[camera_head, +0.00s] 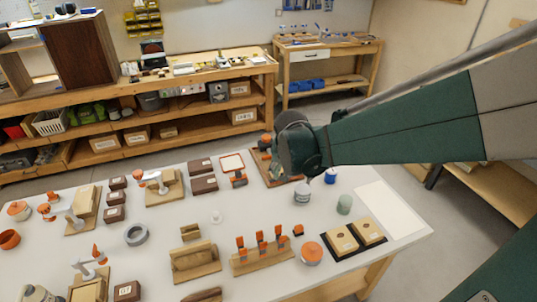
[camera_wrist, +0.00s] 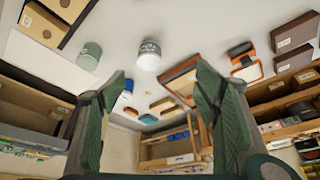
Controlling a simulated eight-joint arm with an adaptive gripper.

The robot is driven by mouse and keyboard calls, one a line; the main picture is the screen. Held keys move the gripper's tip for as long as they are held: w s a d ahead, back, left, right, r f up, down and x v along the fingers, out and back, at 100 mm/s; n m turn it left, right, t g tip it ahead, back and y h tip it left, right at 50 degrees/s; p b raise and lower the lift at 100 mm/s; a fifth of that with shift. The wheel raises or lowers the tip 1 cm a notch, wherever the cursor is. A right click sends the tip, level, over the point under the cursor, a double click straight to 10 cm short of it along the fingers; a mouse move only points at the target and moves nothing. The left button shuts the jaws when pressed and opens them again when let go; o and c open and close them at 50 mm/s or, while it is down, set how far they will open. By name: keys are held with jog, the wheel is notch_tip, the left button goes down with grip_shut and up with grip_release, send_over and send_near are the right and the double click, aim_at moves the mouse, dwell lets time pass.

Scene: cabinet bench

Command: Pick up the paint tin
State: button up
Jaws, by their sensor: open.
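A white-and-grey tin (camera_head: 302,193), which looks like the paint tin, stands on the white bench (camera_head: 220,245) just below and right of my gripper (camera_head: 292,148). In the wrist view, the tin (camera_wrist: 149,56) is near the top centre, beyond my gripper (camera_wrist: 160,80) and between the lines of its two fingers. The fingers are spread wide, and nothing is between them. My gripper is above the bench and apart from the tin. In the head view, the fingertips are hard to make out against the dark wrist.
A pale green cylinder (camera_head: 344,204) and a blue container (camera_head: 330,176) stand close to the tin's right. An orange-brown tray (camera_head: 270,165) lies behind it. An orange round pot (camera_head: 311,253) and boxes on a black tray (camera_head: 347,258) are nearer. A white mat (camera_head: 390,210) lies at the right.

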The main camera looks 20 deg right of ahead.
aim_at(302, 189)
jog(key=shift+w+d+f+m+g+h+b, duration=0.25)
jog(key=shift+w+d+f+m, duration=0.7)
jog(key=shift+f, duration=1.25)
jog(key=shift+w+d+f+m+g+h+b, duration=0.15)
jog(key=shift+w+d+f+m+g, duration=0.25)
jog(key=shift+w+d+f, duration=1.35)
jog(key=shift+w+d+f+m+g+h+b, duration=0.25)
jog(key=shift+w+d+f+m, duration=0.5)
jog(key=shift+f, duration=1.85)
jog(key=shift+f, duration=0.1)
jog(key=shift+x, duration=1.2)
jog(key=shift+f, duration=0.1)
jog(key=shift+b+x, duration=0.85)
jog(key=shift+x, duration=1.65)
jog(key=shift+s, duration=0.1)
jog(key=shift+c, duration=0.5)
jog(key=c, duration=1.1)
